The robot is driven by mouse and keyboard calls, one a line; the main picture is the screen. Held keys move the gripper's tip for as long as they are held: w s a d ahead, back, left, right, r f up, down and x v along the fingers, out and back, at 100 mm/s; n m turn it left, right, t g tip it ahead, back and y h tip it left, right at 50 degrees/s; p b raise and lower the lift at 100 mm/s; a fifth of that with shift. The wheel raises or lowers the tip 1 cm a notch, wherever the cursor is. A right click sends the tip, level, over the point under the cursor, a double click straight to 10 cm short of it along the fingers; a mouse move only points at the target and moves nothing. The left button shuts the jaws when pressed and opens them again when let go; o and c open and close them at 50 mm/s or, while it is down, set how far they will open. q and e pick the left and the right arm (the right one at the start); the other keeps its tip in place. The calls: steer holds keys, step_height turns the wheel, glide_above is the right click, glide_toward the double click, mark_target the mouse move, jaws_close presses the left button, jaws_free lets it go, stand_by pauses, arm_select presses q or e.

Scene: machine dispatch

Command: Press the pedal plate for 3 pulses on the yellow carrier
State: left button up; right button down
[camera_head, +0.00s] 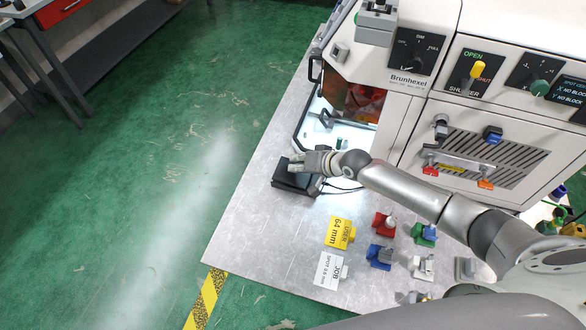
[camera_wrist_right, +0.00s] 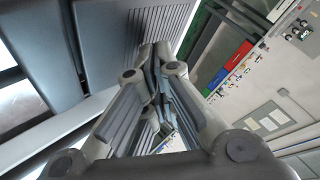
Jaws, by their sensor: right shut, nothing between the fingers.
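The black pedal plate (camera_head: 292,186) sits on the grey table near its left edge, in front of the machine's opening. In the wrist view its dark ribbed top (camera_wrist_right: 150,28) lies right by my fingertips. My right gripper (camera_head: 296,165) is shut and empty at the pedal's far edge; its closed fingers (camera_wrist_right: 154,52) also show in the wrist view. I cannot tell whether they touch the plate. My left gripper is not in view.
The machine (camera_head: 408,82) with its knobs and yellow shutter lever (camera_head: 476,70) stands behind. Green floor lies open to the left.

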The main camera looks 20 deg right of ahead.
steer(key=shift+r, duration=0.45)
steer(key=shift+r, duration=0.2)
steer(key=r+p, duration=0.4)
steer(key=p, duration=0.1)
steer(key=shift+s+d+r, duration=0.1)
steer(key=shift+d+r, duration=0.15)
steer(key=shift+r, duration=0.1)
steer(key=shift+r, duration=0.1)
stand_by(1.4)
steer(key=r+p, duration=0.3)
steer(key=p, duration=0.1)
steer(key=shift+s+d+r, duration=0.1)
steer(key=shift+d+r, duration=0.1)
steer(key=shift+r, duration=0.15)
steer(key=shift+f, duration=0.15)
